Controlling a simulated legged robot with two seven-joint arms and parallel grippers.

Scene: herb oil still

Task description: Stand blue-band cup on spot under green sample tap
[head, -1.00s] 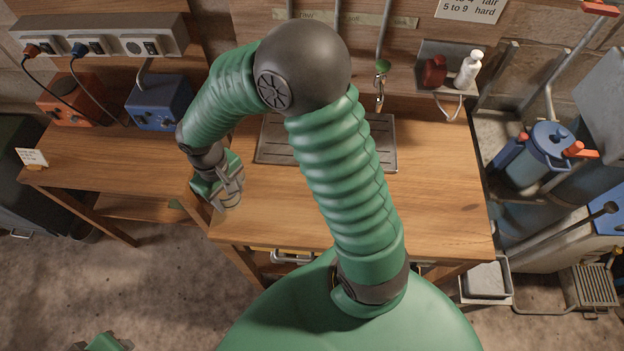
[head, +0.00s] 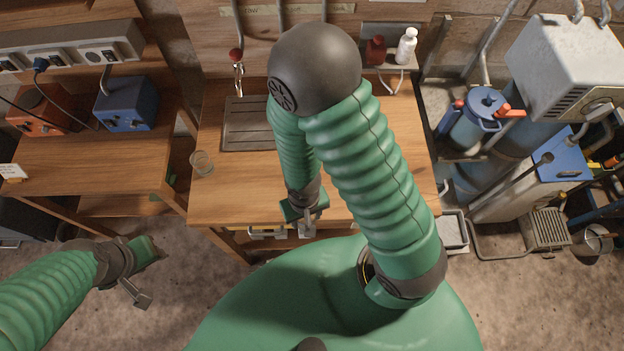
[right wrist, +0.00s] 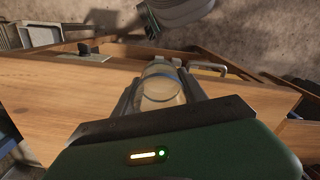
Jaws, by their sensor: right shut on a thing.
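My right gripper (head: 306,216) is over the front edge of the workbench in the head view. In the right wrist view it is shut on a clear cup (right wrist: 160,86) with a bluish band, held between its two dark fingers. In the head view this cup is hardly distinguishable. The green sample tap and the spot under it are hidden behind my right arm. A grooved metal tray (head: 240,138) lies at the back of the bench, partly covered by the arm. My left gripper (head: 142,275) is at the lower left, over the floor; its opening is unclear.
Another clear cup (head: 202,163) stands near the bench's left edge. A red-topped tap (head: 236,62) hangs above the tray. A shelf with a white bottle (head: 406,46) is at the back right. The bench's (head: 220,200) front left is clear.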

